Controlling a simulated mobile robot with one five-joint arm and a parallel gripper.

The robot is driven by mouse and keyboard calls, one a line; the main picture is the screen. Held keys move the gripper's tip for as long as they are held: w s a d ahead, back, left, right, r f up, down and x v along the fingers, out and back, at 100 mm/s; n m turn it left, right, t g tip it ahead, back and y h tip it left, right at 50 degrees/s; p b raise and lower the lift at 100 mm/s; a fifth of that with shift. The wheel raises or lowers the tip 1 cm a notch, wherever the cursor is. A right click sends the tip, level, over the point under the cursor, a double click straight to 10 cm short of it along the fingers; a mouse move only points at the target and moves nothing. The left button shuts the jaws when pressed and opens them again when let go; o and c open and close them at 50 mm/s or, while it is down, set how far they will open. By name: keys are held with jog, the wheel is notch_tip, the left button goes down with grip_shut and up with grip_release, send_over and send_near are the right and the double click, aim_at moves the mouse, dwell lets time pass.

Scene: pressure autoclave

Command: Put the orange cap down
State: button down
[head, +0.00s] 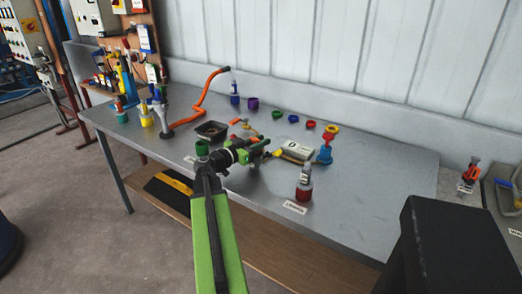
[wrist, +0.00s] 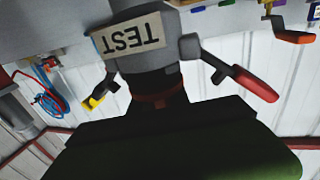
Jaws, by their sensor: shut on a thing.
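My gripper (head: 266,150) is over the middle of the grey bench, at the end of my green arm, and is shut. In the wrist view, a dull orange-brown band, which I take for the orange cap (wrist: 160,100), shows at the tips of the dark jaws (wrist: 155,118). Most of it is hidden. Beyond it is a grey fitting (wrist: 150,40) with a TEST label, a red handle and a yellow handle. In the head view the cap cannot be made out at the jaws, and contact with the bench cannot be told.
On the bench (head: 370,200), a green cup (head: 202,147) and black tray (head: 211,130) are left of my gripper. A red-based bottle (head: 304,188) and blue stand (head: 325,153) are to the right. Small coloured caps (head: 293,118) line the back. The bench's right front is clear.

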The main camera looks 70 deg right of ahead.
jog(key=c, duration=1.2)
grip_release()
jog(key=shift+c, duration=0.2)
jog(key=shift+f, duration=0.1)
